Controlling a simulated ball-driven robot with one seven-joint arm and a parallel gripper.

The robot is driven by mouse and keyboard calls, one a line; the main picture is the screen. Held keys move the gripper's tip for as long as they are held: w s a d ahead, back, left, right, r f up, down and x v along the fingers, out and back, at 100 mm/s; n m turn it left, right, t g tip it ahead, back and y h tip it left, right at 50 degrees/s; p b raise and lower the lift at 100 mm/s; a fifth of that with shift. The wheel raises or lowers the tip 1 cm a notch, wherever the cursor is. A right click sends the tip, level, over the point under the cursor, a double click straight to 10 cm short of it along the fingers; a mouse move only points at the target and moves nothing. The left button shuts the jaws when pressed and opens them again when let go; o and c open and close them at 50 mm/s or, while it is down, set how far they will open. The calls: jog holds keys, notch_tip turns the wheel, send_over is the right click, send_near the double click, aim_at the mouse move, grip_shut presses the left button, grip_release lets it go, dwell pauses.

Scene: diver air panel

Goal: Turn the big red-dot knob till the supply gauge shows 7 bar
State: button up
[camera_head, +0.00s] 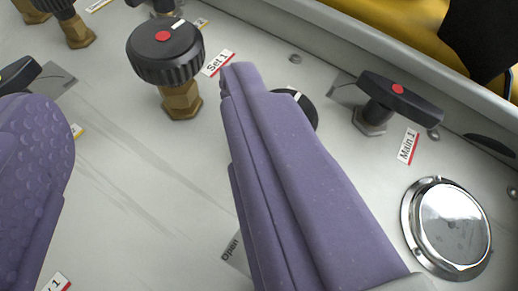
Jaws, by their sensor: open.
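The big black ribbed knob (165,52) has a red dot and a white mark on top. It sits on a brass stem beside the label "Set 1" (217,63), in the upper left of the view. My gripper (138,95) is open, with one purple finger at the left edge and the other across the middle. The knob shows beyond the fingertips, between them in the picture; neither visibly touches it. A round chrome-rimmed gauge (450,228) lies at the lower right. Its glass is glary and its reading cannot be made out; whether it is the supply gauge I cannot tell.
A black T-handle with a red dot (398,98) stands by the label "Main 1" (408,146). A black round part (303,104) is partly hidden behind my right finger. Other brass fittings (72,28) stand at the upper left. The panel's raised edge runs along the upper right.

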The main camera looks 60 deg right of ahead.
aim_at(162, 51)
jog(key=x, duration=0.2)
jog(key=b+x, duration=0.1)
jog(key=x, duration=0.1)
jog(key=b+x, duration=0.1)
jog(key=x, duration=0.1)
jog(key=shift+w+d+f, duration=0.1)
jog(key=shift+d+f, duration=0.15)
jog(key=shift+f, duration=0.15)
jog(key=shift+w+d+f, duration=0.1)
jog(key=shift+w+d, duration=0.2)
jog(key=shift+w, duration=0.15)
jog(key=shift+c, duration=0.5)
jog(key=c, duration=0.7)
